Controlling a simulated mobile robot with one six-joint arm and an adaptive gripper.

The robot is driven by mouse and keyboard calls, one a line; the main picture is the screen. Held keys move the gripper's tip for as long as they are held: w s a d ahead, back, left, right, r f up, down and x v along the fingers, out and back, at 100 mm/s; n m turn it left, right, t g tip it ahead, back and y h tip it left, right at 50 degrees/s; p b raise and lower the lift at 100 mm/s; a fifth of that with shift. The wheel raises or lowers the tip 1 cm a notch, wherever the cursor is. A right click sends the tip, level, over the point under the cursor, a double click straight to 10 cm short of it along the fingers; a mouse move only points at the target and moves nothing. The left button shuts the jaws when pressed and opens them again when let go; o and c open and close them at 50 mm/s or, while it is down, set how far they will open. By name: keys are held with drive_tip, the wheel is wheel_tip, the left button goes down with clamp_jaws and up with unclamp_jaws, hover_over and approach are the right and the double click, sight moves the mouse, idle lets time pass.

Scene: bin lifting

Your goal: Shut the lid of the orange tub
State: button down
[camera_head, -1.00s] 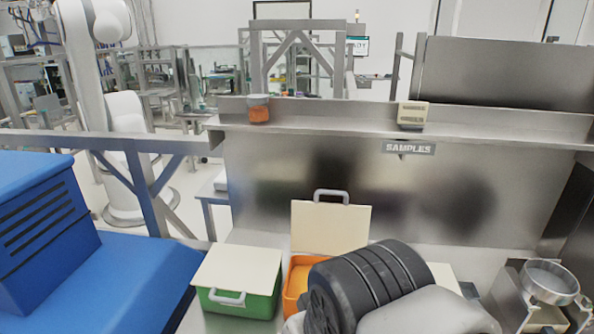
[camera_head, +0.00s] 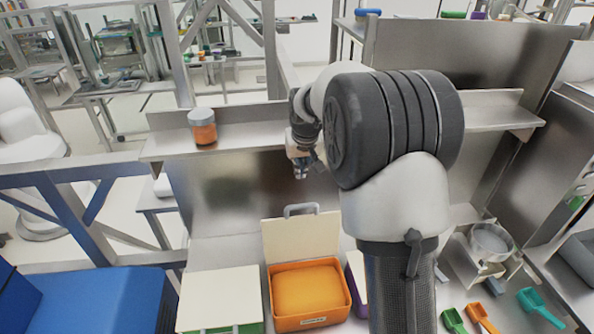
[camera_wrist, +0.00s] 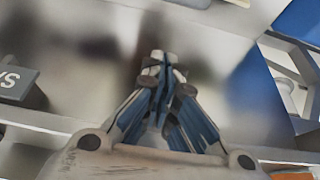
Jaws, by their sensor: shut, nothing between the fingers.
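The orange tub (camera_head: 312,321) stands on the steel bench with orange contents inside. Its cream lid (camera_head: 290,240) is open, standing up at the tub's back edge with a grey handle (camera_head: 301,209) on top. My gripper (camera_head: 301,174) is in front of the steel back wall, above and apart from the lid. In the wrist view my gripper (camera_wrist: 163,58) has its fingers together, with nothing between them. A sliver of orange shows at the wrist view's bottom right corner; I cannot tell what it is.
A green tub (camera_head: 240,329) with its cream lid (camera_head: 220,298) down is left of the orange one. A purple tub (camera_head: 356,289) is partly hidden by my arm. A jar (camera_head: 202,127) stands on the shelf (camera_head: 250,131).

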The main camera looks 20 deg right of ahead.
wheel_tip(320, 180, down, 9)
drive_tip(key=shift+s+f+p, duration=0.15)
drive_tip(key=shift+p, duration=0.25)
drive_tip(key=shift+a+f+b, duration=0.1)
drive_tip(key=shift+b, duration=0.3)
